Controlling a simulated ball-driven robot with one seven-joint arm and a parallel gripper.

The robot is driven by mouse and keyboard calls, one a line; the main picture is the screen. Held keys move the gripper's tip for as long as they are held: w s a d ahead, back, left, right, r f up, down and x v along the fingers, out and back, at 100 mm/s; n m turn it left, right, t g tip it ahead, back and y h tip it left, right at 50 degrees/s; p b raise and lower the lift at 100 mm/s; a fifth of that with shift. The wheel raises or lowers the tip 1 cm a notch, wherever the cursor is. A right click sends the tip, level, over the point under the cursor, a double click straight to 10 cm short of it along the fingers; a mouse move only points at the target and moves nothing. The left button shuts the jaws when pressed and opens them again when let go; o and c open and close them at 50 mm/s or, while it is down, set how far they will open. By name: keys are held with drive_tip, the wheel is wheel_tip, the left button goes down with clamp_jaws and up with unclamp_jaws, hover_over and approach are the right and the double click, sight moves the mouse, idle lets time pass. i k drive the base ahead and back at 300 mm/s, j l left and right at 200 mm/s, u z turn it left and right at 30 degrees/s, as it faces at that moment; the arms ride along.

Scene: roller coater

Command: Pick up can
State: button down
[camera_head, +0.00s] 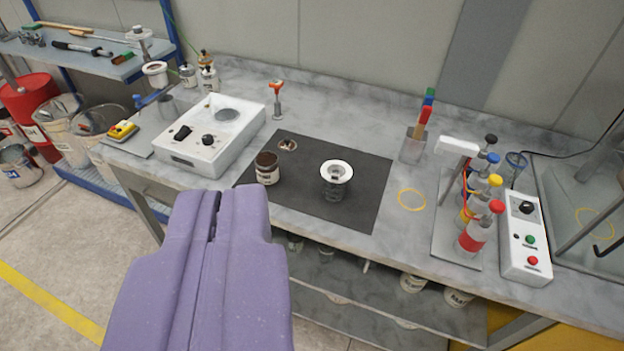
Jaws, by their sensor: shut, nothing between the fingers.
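A small can (267,168) with a pale label and a dark brown top stands upright on the black mat (318,203) on the workbench. My gripper (221,196) is purple and shut, with nothing held. In the picture it is to the left of the can and below it, apart from it, in front of the bench's front edge.
A glass jar with a white funnel-like top (337,178) stands right of the can. A white scale-like device (213,135) is at left. A rack of coloured bottles (478,215) and a control box (526,240) stand at right. A yellow ring (411,200) lies on the bench.

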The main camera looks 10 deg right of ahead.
sight(266, 162)
drive_tip(key=i+j+z, duration=0.1)
drive_tip(key=z, duration=1.3)
drive_tip(key=j+z, duration=0.35)
drive_tip(key=j, duration=0.15)
drive_tip(key=j+z, duration=0.4)
drive_tip(key=k+j+z, duration=0.2)
drive_tip(key=j+z, duration=0.15)
drive_tip(key=j, duration=0.7)
drive_tip(key=k+j+z, duration=0.1)
drive_tip(key=j, duration=0.4)
drive_tip(key=k+j, duration=0.1)
drive_tip(key=j, duration=0.4)
drive_tip(key=k+j, duration=0.1)
drive_tip(key=j, duration=0.4)
drive_tip(key=j+z, duration=0.05)
